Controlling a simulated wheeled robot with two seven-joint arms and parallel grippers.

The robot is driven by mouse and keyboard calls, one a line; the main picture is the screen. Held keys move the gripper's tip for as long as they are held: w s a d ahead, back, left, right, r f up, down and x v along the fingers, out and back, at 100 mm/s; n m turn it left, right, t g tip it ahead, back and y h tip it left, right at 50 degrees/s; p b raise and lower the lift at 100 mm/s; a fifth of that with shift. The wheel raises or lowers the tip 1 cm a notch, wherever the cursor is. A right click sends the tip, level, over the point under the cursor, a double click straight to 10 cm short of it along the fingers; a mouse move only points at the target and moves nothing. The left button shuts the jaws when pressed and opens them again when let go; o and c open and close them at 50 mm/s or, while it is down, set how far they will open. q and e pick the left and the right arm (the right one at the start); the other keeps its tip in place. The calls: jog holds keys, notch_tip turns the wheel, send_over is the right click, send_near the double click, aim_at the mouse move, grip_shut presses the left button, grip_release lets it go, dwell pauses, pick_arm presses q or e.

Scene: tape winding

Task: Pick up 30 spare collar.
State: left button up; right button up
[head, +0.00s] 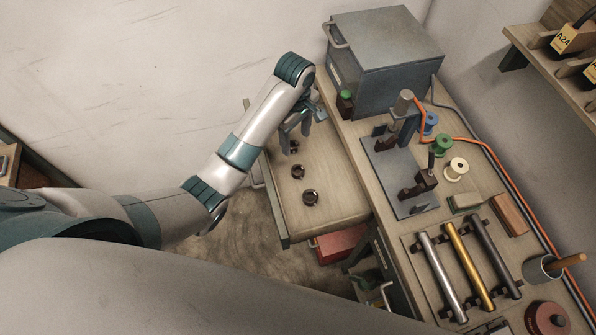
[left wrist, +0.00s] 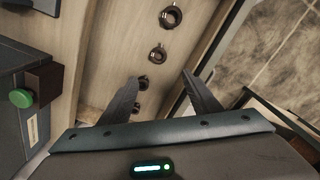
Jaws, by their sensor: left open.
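Several dark ring-shaped collars lie in a row in an open wooden drawer (head: 340,195). In the head view I see a near collar (head: 311,198), a middle collar (head: 298,172) and a far collar (head: 294,147) partly by my gripper. No size marking is legible, so I cannot tell which is the 30 spare collar. My left gripper (head: 300,128) is open and empty over the drawer's far end. In the left wrist view, a small collar (left wrist: 142,83) shows between the spread fingers of this gripper (left wrist: 160,80), beyond the tips. Two more collars (left wrist: 157,53) (left wrist: 170,17) lie farther up.
The workbench (head: 400,235) right of the drawer holds a grey metal box (head: 385,70), a winding fixture (head: 400,175), spools (head: 456,168) and metal rods (head: 468,265). The drawer's side walls stand close to my left gripper. A red box (head: 340,243) sits below.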

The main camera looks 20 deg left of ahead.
pick_arm(q)
notch_tip(320, 180, down, 2)
jog(key=f+b, duration=0.1)
jog(key=b, duration=0.1)
jog(key=p, duration=0.2)
send_over(298, 170)
jog(key=f, duration=0.7)
jog(key=shift+a+f, duration=0.15)
jog(key=shift+a, duration=0.2)
jog(key=shift+f, duration=0.6)
jog(key=shift+d+f+p, duration=0.15)
jog(key=shift+f+p, duration=0.35)
jog(key=shift+f, duration=0.1)
jog(key=shift+d+f+p, duration=0.2)
jog(key=shift+f+p, duration=0.2)
jog(key=shift+f, duration=1.55)
jog(key=c, duration=1.2)
